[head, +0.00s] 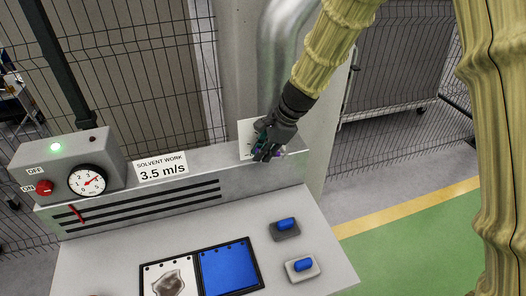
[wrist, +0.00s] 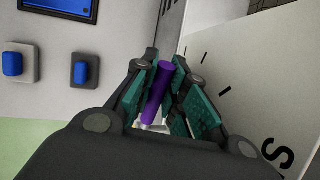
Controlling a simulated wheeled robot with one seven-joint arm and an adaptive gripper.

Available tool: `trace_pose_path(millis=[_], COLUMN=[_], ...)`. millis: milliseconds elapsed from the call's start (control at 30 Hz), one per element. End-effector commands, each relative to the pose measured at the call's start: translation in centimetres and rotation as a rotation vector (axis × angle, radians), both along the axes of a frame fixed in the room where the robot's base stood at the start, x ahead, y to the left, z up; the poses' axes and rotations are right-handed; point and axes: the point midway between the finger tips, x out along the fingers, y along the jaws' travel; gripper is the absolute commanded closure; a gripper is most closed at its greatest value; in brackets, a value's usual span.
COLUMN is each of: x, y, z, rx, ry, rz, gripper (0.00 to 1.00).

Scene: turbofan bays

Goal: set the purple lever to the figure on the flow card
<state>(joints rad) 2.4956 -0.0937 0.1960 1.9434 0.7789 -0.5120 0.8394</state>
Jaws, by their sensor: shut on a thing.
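The purple lever (wrist: 158,92) stands between the teal pads of my gripper (wrist: 170,95) in the wrist view, and the jaws are closed on it. In the head view my gripper (head: 266,152) is at the right end of the bench's back ledge, in front of a white scale plate (head: 246,130). The plate shows in the wrist view (wrist: 245,75) with tick marks and part of a letter S. My gripper hides most of the lever and plate in the head view. The flow card (head: 162,167) reads "SOLVENT WORK 3.5 m/s".
A grey box with a round gauge (head: 87,180), its red needle right of centre, a lit green lamp (head: 56,147) and a red knob (head: 44,187) stands at left. A red tab (head: 76,214) is in the slots. Blue blocks (head: 286,224) and a blue panel (head: 229,268) are on the bench.

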Motion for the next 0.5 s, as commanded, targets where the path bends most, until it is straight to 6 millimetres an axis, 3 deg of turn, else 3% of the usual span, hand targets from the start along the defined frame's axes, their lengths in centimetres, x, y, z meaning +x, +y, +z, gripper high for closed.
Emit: trace_pose_path(millis=[500], x=[0.09], y=[-0.22], z=[0.50], rx=[0.063], ry=[0.020], rz=[0.000], gripper=[1.00])
